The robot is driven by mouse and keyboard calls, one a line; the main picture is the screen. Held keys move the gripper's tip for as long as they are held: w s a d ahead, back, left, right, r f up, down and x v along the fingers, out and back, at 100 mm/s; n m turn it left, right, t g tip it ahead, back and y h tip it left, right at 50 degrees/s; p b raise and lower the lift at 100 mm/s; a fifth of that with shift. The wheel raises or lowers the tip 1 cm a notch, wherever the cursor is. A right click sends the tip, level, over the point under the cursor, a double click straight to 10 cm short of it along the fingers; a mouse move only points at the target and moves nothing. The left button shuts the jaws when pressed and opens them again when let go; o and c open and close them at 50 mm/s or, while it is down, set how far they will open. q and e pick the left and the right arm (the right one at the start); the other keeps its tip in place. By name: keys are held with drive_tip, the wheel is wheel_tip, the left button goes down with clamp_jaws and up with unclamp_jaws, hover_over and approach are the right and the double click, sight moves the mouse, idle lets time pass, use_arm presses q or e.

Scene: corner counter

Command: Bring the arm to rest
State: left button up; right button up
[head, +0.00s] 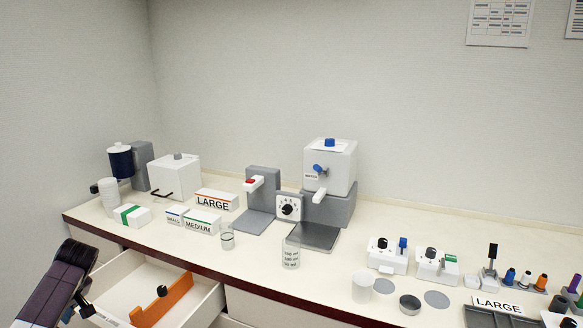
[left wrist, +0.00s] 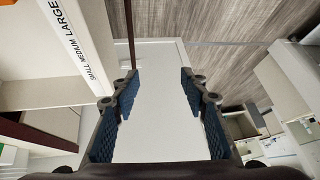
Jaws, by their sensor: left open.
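My left arm comes in at the lower left of the head view, in front of the counter and beside an open drawer (head: 207,308). My left gripper (left wrist: 160,84) shows in the left wrist view with its two blue-padded fingers apart and nothing between them. In the head view the fingertips are hard to make out at the bottom edge. My right gripper is in neither view.
The open white drawer holds an orange piece (head: 163,303) with a black knob. On the counter (head: 335,262) stand a white dispenser (head: 330,167), a LARGE box (head: 216,200), a clear beaker (head: 290,254) and small devices at right. The wrist view shows wood-look floor (left wrist: 228,60).

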use_arm(q)
drive_tip(key=s+a+f+m, duration=0.25)
drive_tip(key=s+f, duration=0.35)
drive_tip(key=f, duration=0.4)
drive_tip(key=s+a+f+m, duration=0.1)
drive_tip(key=s+f+m, duration=0.4)
drive_tip(key=f, duration=0.5)
drive_tip(key=s+a+f+m, duration=0.1)
drive_tip(key=s+f+m, duration=0.1)
drive_tip(key=s+f, duration=0.65)
drive_tip(key=s+a+f+m+t+h, duration=0.1)
drive_tip(key=s+f+m, duration=0.5)
drive_tip(key=s, duration=0.8)
drive_tip(key=s+f+m, duration=0.3)
drive_tip(key=s+f, duration=0.5)
drive_tip(key=s, duration=0.6)
drive_tip(key=s+d+f+h, duration=0.1)
drive_tip(key=d+f+h, duration=0.1)
drive_tip(key=d, duration=1.1)
drive_tip(key=s+d+f+n+h, duration=0.1)
drive_tip(key=d+f, duration=0.4)
drive_tip(key=d, duration=0.9)
drive_tip(key=s+d+f+h, duration=0.2)
drive_tip(key=d+f, duration=0.2)
drive_tip(key=d, duration=1)
drive_tip(key=shift+d+h, duration=0.25)
drive_tip(key=shift+h, duration=0.05)
